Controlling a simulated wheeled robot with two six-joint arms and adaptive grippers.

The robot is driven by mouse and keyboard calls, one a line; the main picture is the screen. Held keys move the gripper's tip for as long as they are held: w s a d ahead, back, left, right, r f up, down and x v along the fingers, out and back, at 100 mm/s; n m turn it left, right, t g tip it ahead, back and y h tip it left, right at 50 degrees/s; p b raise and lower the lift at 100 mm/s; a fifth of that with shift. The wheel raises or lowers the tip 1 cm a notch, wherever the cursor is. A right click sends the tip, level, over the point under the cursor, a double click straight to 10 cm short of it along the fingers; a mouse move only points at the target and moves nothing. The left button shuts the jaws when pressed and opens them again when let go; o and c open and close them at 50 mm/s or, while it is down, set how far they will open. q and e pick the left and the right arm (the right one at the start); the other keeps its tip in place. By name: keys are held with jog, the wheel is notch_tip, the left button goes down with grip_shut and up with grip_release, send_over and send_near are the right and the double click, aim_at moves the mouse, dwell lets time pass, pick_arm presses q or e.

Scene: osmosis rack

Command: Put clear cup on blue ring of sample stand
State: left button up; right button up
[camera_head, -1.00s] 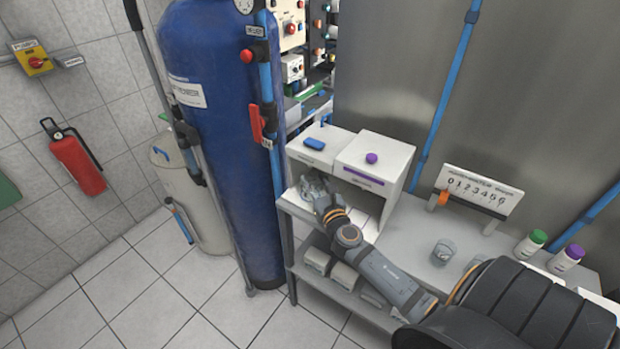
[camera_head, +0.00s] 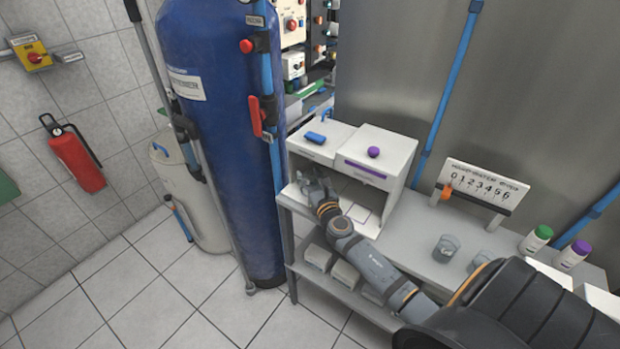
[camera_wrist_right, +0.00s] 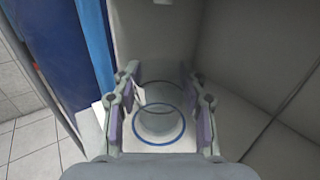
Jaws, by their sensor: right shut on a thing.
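My right gripper (camera_head: 318,184) is at the left bay of the white sample stand (camera_head: 398,168), below the blue marker (camera_head: 315,137). In the right wrist view its two fingers stand on either side of the clear cup (camera_wrist_right: 160,95), and it is shut on the cup. The blue ring (camera_wrist_right: 160,144) shows through and around the lower part of the cup. Whether the cup's base touches the ring's surface I cannot tell. In the head view the gripper mostly hides the cup and the blue ring. My left gripper is out of view.
The right bay has a purple marker (camera_head: 373,152) and looks empty. Another clear cup (camera_head: 446,248) stands on the grey bench (camera_head: 420,225). Bottles with green (camera_head: 544,232) and purple (camera_head: 581,247) caps stand at right. A blue tank (camera_head: 225,120) rises close to the stand's left.

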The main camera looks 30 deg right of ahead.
jog(key=o, duration=0.9)
jog(key=shift+f, duration=0.1)
jog(key=shift+o, duration=0.2)
jog(key=shift+r+p, duration=0.2)
jog(key=shift+p, duration=0.1)
jog(key=b+v, duration=0.1)
jog(key=v, duration=1)
jog(key=shift+s+a+f+b, duration=0.1)
jog(key=shift+s+b, duration=0.05)
jog(key=shift+b, duration=0.25)
jog(key=shift+s+a, duration=0.1)
jog(key=shift+s, duration=0.25)
